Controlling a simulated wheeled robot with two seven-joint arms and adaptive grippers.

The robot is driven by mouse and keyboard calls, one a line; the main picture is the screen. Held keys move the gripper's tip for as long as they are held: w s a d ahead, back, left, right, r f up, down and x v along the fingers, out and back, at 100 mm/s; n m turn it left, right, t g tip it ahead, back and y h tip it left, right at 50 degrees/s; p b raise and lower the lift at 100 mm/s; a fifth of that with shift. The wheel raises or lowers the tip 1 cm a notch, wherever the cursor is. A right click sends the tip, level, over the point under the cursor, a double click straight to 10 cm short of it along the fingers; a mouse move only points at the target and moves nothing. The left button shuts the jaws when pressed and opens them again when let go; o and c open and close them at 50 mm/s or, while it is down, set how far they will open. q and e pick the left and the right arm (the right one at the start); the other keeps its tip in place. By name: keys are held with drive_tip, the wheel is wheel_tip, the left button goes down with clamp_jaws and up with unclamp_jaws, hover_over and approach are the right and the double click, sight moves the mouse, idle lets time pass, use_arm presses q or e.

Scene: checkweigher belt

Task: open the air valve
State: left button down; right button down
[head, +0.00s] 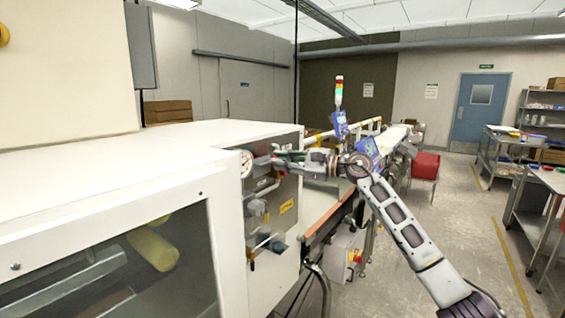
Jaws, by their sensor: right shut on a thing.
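My right gripper (279,158) reaches in from the right to the side panel of the white machine. It is shut on the air valve (262,161), a small grey fitting just right of a round white gauge (246,163). The fingers cover much of the valve, so how far its handle is turned cannot be told. My left gripper is not in view.
Below the gripper, more grey fittings (257,208) and a yellow label (286,206) are on the panel. The white machine (110,165) fills the left side. A conveyor belt (322,205) runs behind my right forearm. Clear floor (455,215) lies to the right.

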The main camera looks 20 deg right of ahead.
idle(0.3)
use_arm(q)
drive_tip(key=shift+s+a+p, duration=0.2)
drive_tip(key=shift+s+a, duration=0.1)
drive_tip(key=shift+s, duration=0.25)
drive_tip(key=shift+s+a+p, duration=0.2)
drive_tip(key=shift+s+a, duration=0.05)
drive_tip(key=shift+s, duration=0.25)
use_arm(e)
drive_tip(key=shift+w+d+r+m+t+y, duration=0.1)
drive_tip(key=shift+w+d+r+m+t, duration=0.3)
drive_tip(key=shift+m, duration=1.05)
drive_tip(key=shift+w+d+r+m+t+y, duration=0.1)
drive_tip(key=shift+w+d+m+t, duration=0.35)
drive_tip(key=shift+d+m, duration=0.65)
drive_tip(key=shift+w+d+r+m+t+y, duration=0.15)
drive_tip(key=shift+w+d+m+t, duration=0.3)
drive_tip(key=shift+m, duration=1.3)
drive_tip(key=shift+w+a, duration=0.1)
drive_tip(key=shift+a, duration=0.05)
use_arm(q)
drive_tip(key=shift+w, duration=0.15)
use_arm(e)
drive_tip(key=c, duration=1.4)
unclamp_jaws()
drive_tip(key=shift+c, duration=0.2)
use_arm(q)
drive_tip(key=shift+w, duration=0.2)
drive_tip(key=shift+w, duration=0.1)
